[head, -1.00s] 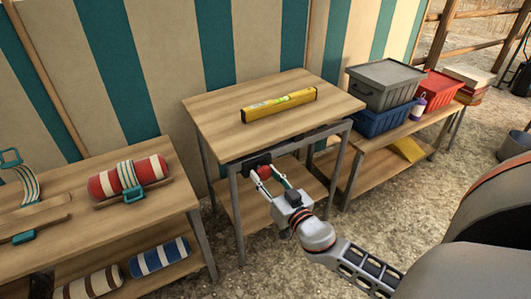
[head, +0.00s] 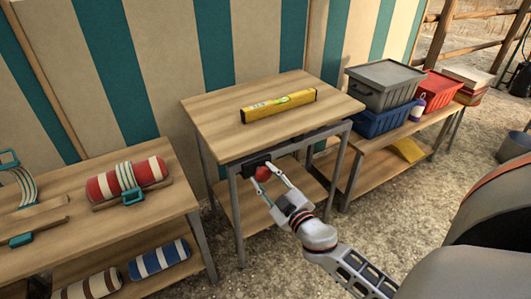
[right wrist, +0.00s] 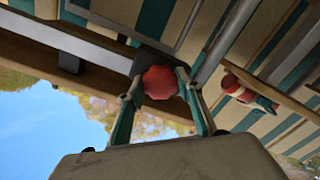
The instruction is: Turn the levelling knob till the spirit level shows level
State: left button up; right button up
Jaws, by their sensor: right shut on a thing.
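The yellow spirit level (head: 278,106) lies on the wooden tabletop (head: 220,118); its bubble is too small to read. The red levelling knob (head: 262,173) sits on a dark block under the table's front edge. My right gripper (head: 268,172) is at the knob, with one finger on each side of it. In the right wrist view, the red knob (right wrist: 161,82) is between the two fingers (right wrist: 160,88), which are shut on it. My left gripper is not in view.
A bench on the left holds a red-and-white roll (head: 127,179) with straps. A bench on the right holds a grey crate (head: 385,84), a blue crate (head: 384,119) and a red crate (head: 434,87). The tabletop around the level is clear.

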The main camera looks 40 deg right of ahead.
jog(key=n, duration=0.2)
jog(key=shift+n, duration=0.4)
jog(key=n, duration=0.3)
jog(key=shift+n, duration=0.3)
jog(key=n, duration=0.5)
jog(key=shift+p, duration=0.4)
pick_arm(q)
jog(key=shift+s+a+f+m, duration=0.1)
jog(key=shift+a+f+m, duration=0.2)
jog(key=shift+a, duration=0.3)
pick_arm(e)
jog(key=shift+n, duration=1.9)
jog(key=o, duration=1.1)
jog(key=shift+c, duration=0.2)
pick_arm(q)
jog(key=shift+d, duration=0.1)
